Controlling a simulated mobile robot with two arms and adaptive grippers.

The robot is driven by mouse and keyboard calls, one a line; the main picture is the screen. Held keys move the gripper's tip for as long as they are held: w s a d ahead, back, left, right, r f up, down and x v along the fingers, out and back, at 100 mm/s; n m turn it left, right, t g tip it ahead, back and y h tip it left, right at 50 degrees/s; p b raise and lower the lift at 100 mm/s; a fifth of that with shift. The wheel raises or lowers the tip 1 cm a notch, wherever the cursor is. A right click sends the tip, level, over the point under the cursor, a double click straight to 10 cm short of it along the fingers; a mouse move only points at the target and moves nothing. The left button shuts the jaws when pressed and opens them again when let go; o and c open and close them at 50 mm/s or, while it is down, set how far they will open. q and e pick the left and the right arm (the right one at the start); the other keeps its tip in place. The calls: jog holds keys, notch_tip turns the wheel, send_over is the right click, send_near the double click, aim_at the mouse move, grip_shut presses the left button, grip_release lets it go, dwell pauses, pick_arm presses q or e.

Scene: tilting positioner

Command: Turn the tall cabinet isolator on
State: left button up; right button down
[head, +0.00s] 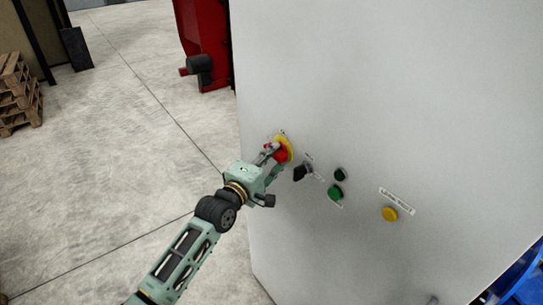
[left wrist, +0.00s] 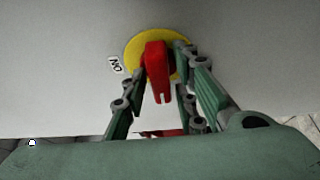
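The isolator is a red rotary handle (head: 281,155) on a round yellow plate (head: 289,146), on the pale grey cabinet front (head: 400,110). In the left wrist view the red handle (left wrist: 157,68) stands upright in the picture on its yellow plate (left wrist: 134,50). A small "ON" label (left wrist: 116,65) is left of the plate. My left gripper (head: 274,158) is at the isolator. In the left wrist view its fingers (left wrist: 160,66) are spread on either side of the handle, with gaps visible. My right gripper is out of view.
A black selector knob (head: 302,172), green buttons (head: 335,192) and a yellow button (head: 390,214) sit to the right on the cabinet. Red equipment (head: 207,40) stands behind. Wooden pallets (head: 15,95) are at far left. The floor between is clear.

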pick_arm(q)
grip_shut()
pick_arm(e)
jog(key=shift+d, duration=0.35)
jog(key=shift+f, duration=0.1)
pick_arm(q)
jog(key=shift+f+m+b, duration=0.2)
jog(key=shift+m+b, duration=0.1)
jog(key=shift+b, duration=0.25)
jog(key=shift+w+a+f+m+g+h+b, duration=0.1)
jog(key=shift+m+g+h+b, duration=0.25)
jog(key=shift+m+h+b, duration=2.2)
jog(key=shift+w+a+f+m+g+h+b, duration=0.1)
jog(key=shift+m+g+h+b, duration=0.2)
jog(key=shift+m+b, duration=4.4)
jog(key=shift+w+a+m+g+h+b, duration=0.1)
jog(key=shift+m+g+h+b, duration=0.25)
jog(key=shift+m+h+b, duration=2.2)
pick_arm(e)
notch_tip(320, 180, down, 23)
jog(key=b, duration=0.2)
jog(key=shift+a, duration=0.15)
pick_arm(q)
jog(key=m+y, duration=0.1)
jog(key=m, duration=0.1)
jog(key=shift+m+y, duration=0.3)
jog(key=shift+y, duration=0.1)
jog(key=shift+o, duration=1.8)
grip_release()
